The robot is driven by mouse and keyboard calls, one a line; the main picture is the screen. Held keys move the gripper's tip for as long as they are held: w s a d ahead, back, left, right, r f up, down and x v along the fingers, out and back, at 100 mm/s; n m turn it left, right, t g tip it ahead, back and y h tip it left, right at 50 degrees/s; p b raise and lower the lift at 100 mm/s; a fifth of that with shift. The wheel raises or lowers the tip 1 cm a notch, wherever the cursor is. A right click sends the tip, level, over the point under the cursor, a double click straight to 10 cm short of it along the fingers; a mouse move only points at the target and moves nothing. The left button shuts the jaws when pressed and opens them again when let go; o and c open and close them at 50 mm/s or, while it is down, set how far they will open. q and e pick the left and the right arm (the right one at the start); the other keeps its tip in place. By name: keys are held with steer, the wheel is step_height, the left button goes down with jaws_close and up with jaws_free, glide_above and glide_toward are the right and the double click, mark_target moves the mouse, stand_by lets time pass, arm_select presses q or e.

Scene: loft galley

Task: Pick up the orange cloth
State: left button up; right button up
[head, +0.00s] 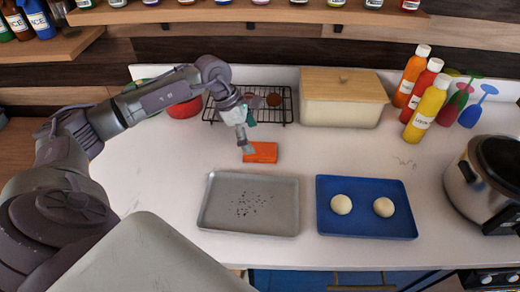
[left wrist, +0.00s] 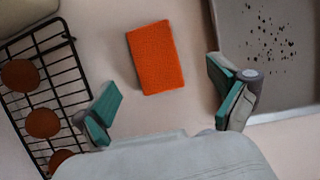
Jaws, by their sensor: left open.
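The orange cloth (head: 261,153) is a small flat rectangular piece lying on the white counter, between the wire rack and the grey tray. In the left wrist view the cloth (left wrist: 155,57) lies ahead of and between the spread fingers. My right gripper does not show in either view.
A wire rack (left wrist: 60,88) with round brown items is behind the cloth. A grey tray (head: 213,212) with dark specks and a blue tray (head: 367,228) with two pale balls are in front. A cream bin (head: 338,112), bottles (head: 425,110) and a cooker (head: 466,182) stand right.

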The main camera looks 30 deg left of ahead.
mark_target(258, 149)
arm_select(q)
steer(key=p+x, duration=0.1)
steer(key=x, duration=0.3)
steer(key=p+x, duration=0.1)
steer(key=shift+w+a+f+p, duration=0.15)
steer(key=shift+w+f+p, duration=0.2)
steer(key=shift+f, duration=0.05)
steer(key=shift+f+b, duration=0.3)
steer(key=shift+b, duration=0.2)
stand_by(0.3)
steer(key=c, duration=1.1)
steer(key=shift+c, duration=0.2)
steer(key=shift+r, duration=0.1)
